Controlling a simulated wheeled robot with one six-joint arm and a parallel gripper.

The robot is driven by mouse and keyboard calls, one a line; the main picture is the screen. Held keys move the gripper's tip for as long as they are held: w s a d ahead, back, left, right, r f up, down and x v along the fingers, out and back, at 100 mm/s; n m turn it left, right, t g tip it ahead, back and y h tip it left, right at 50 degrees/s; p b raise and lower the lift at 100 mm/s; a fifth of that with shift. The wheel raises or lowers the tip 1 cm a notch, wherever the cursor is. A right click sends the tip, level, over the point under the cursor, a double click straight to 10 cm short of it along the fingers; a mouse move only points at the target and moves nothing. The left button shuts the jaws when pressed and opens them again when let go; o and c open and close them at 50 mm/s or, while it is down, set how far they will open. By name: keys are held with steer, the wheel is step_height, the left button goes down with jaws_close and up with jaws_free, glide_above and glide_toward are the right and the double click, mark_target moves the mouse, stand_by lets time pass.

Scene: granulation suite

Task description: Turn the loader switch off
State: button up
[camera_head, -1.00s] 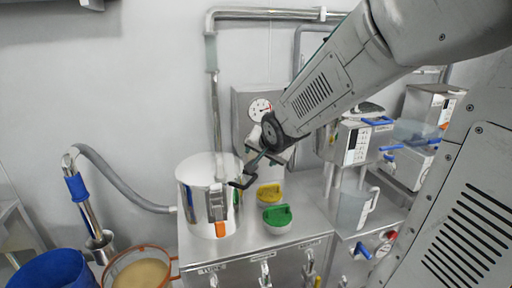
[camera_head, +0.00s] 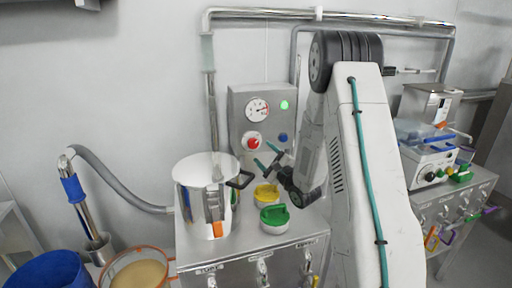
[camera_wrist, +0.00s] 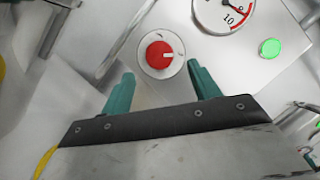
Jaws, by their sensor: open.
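The loader switch appears to be the red rotary knob (camera_head: 253,141) on the grey wall panel (camera_head: 240,111) behind the steel pot. In the wrist view the red knob (camera_wrist: 160,55) has a white ring and a pale mark pointing right. A lit green lamp (camera_head: 285,104) is on the same panel, and it also shows in the wrist view (camera_wrist: 270,47). My gripper (camera_head: 266,155) is open and empty in front of the panel, just below and right of the knob. In the wrist view its teal fingers (camera_wrist: 161,74) stand either side of the knob's lower part, apparently without touching it.
A pressure gauge (camera_head: 257,110) and a blue button (camera_head: 283,138) share the panel. The lidded steel pot (camera_head: 200,205) with a black handle stands left of my gripper. Yellow (camera_head: 266,193) and green (camera_head: 274,217) lidded tubs stand below it on the steel counter.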

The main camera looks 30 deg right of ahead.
mark_target(255, 145)
steer(key=x, duration=0.6)
steer(key=shift+w, duration=0.1)
steer(key=c, duration=1)
